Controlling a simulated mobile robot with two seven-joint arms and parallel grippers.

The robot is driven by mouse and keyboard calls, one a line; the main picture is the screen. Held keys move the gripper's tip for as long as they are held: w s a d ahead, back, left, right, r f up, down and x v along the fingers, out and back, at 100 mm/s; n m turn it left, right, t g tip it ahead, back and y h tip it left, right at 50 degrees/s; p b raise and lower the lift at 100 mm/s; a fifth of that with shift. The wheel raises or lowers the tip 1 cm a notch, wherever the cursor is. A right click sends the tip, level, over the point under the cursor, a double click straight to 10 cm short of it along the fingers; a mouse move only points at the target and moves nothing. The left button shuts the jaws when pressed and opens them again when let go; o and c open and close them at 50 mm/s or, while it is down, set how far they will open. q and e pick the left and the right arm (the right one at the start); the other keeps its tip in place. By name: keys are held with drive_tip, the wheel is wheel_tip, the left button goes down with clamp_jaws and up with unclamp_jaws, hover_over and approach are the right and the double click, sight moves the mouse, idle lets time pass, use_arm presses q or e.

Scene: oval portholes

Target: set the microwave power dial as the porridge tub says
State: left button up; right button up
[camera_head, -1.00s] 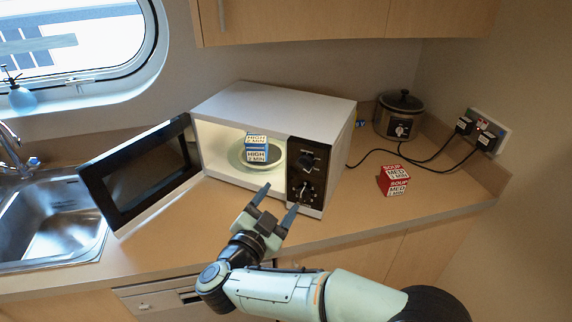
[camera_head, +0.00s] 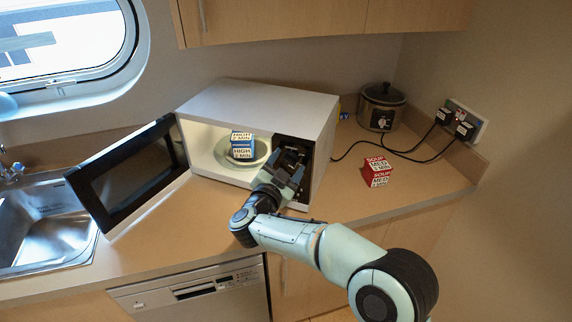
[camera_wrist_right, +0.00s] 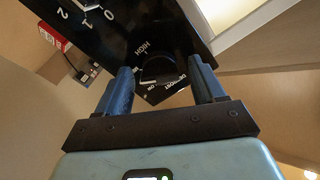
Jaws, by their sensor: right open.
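The blue-and-white porridge tub (camera_head: 242,146) stands on the turntable inside the open microwave (camera_head: 262,100); its label reads HIGH, 2 MIN. My right gripper (camera_head: 290,166) is open in front of the microwave's black control panel and hides much of it. In the right wrist view, the dark power dial (camera_wrist_right: 160,70) lies between the two blue fingers of my right gripper (camera_wrist_right: 161,74), marked HIGH and DEFROST, with other marks partly hidden by a finger. I cannot tell whether the fingers touch the dial, nor clearly where it points. My left gripper is not in view.
The microwave door (camera_head: 128,175) is swung open to the left, towards the sink (camera_head: 45,225). A red soup box (camera_head: 376,171), marked MED, and a slow cooker (camera_head: 381,106) stand to the right. Another dial (camera_wrist_right: 88,5), with numbers, is beside the power dial.

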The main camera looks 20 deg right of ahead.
drive_tip(key=shift+c, duration=0.4)
drive_tip(key=c, duration=1)
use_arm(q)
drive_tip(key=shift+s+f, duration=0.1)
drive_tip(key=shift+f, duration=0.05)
use_arm(e)
drive_tip(key=shift+f+m+b, duration=0.15)
drive_tip(key=shift+m+b, duration=0.55)
drive_tip(key=shift+b, duration=0.05)
drive_tip(key=m+b, duration=0.4)
drive_tip(key=m, duration=0.1)
drive_tip(key=shift+b, duration=0.4)
drive_tip(key=m+b, duration=0.2)
drive_tip(key=shift+m, duration=0.3)
use_arm(q)
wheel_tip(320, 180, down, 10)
drive_tip(key=b, duration=0.2)
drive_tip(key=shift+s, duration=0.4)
use_arm(e)
drive_tip(key=shift+m, duration=1.4)
drive_tip(key=shift+r, duration=0.2)
